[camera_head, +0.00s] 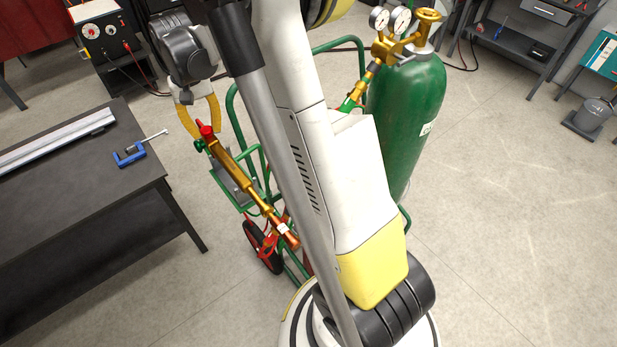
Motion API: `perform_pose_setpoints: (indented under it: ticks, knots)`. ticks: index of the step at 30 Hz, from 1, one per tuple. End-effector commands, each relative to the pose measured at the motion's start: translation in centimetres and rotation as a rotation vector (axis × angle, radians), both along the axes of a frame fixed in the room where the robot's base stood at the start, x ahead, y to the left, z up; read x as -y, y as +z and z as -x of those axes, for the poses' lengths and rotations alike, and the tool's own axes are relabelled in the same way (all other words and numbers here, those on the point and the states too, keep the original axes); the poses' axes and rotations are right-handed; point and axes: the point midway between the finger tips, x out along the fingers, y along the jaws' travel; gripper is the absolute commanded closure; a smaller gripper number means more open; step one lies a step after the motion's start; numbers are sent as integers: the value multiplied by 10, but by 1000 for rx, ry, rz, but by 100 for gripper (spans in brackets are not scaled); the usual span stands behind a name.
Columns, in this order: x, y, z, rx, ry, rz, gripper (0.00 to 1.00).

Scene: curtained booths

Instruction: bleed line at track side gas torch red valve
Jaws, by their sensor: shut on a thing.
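The brass gas torch (240,178) hangs slanting on the green cylinder cart (240,110), between the dark table and my arm. Its red valve (206,131) is at its upper end, and a green valve (199,145) sits beside it. My gripper (203,124), with yellow fingers, reaches down from above and is shut on the red valve. The fingers partly hide the valve, and its turn angle cannot be told. The torch's copper-coloured lower end (286,237) is near a red clamp-like part.
A green gas cylinder (409,110) with brass regulator and gauges (391,22) stands behind my arm. A dark table (110,200) at left holds a blue clamp (130,155) and a metal rail (50,142). The floor at right is open.

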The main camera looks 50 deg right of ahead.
Motion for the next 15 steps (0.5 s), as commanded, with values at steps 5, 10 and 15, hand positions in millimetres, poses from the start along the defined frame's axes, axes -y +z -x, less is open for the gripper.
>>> perform_pose_setpoints:
  ticks: [5, 10, 15]
  knots:
    - [0, 0, 0, -1, -38, 0, 98]
    - [0, 0, 0, -1, -42, 0, 98]
    - [0, -1, 0, -1, -241, 0, 98]
